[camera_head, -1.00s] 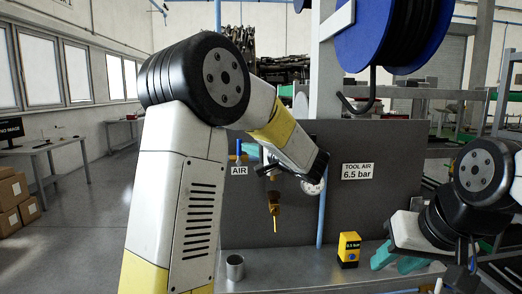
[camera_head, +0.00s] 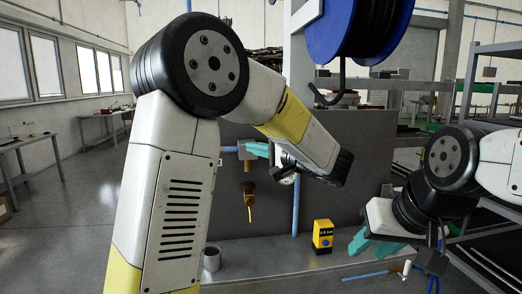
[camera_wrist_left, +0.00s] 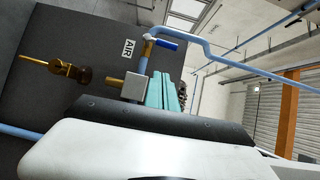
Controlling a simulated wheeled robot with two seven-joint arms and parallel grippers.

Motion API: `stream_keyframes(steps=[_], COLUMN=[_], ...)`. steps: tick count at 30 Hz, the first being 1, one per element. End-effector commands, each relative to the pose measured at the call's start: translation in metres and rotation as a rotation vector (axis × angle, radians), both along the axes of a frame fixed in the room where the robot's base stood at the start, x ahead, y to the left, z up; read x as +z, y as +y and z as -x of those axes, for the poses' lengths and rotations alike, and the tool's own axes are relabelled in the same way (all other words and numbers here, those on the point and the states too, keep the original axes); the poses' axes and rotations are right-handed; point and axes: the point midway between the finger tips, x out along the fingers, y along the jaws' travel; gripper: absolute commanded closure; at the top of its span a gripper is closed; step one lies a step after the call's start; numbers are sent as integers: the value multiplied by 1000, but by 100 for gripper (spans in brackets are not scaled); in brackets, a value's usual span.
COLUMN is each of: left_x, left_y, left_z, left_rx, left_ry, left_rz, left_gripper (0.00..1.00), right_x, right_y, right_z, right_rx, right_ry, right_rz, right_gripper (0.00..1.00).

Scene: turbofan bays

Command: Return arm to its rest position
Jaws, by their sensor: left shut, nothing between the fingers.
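My left arm comes up from the left in the head view and bends down to the right. Its gripper (camera_head: 256,150) shows teal fingers in front of the grey panel, beside the air pipe. In the left wrist view the teal fingers (camera_wrist_left: 163,92) lie close together with nothing between them. They appear near the blue-handled air valve (camera_wrist_left: 160,43); whether they touch it I cannot tell. The wrist housing hides part of the view. My right gripper (camera_head: 372,243) hangs over the bench at the right, its teal fingers apart and empty.
A brass fitting (camera_head: 249,200) hangs on the grey panel (camera_head: 345,200); it also shows in the left wrist view (camera_wrist_left: 65,68). A yellow device (camera_head: 322,236) and a metal cup (camera_head: 212,258) stand on the bench (camera_head: 275,262). A blue hose reel (camera_head: 365,25) hangs above.

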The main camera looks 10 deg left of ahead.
Motion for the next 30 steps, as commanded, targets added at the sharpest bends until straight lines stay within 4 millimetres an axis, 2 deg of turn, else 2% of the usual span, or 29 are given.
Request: stream_keyframes(steps=[2,5,6,8,9,12,15,19,24,30], left_x=[-4,-20,-30,-48,-60,-89,-111,-124,-118,-109], left_y=[17,56,74,96,107,118,109,83,50,36], left_z=[10,38,55,84,105,155,198,238,259,264], left_rx=[32,102,135,178,200,227,220,169,78,22], left_ry=[37,138,190,269,316,403,437,405,287,203], left_rz=[38,153,223,347,438,677,930,1245,1538,1672], left_gripper=[100,100,100,100,100,100,100,100,100,100], right_x=[0,0,0,0,0,0,0,0,0,0], right_y=[0,0,0,0,0,0,0,0,0,0], right_z=[0,0,0,0,0,0,0,0,0,0], right_rx=[0,0,0,0,0,0,0,0,0,0], right_ry=[0,0,0,0,0,0,0,0,0,0], right_rz=[0,0,0,0,0,0,0,0,0,0], right_gripper=[64,64,64,64,64,64,64,64,64,64])
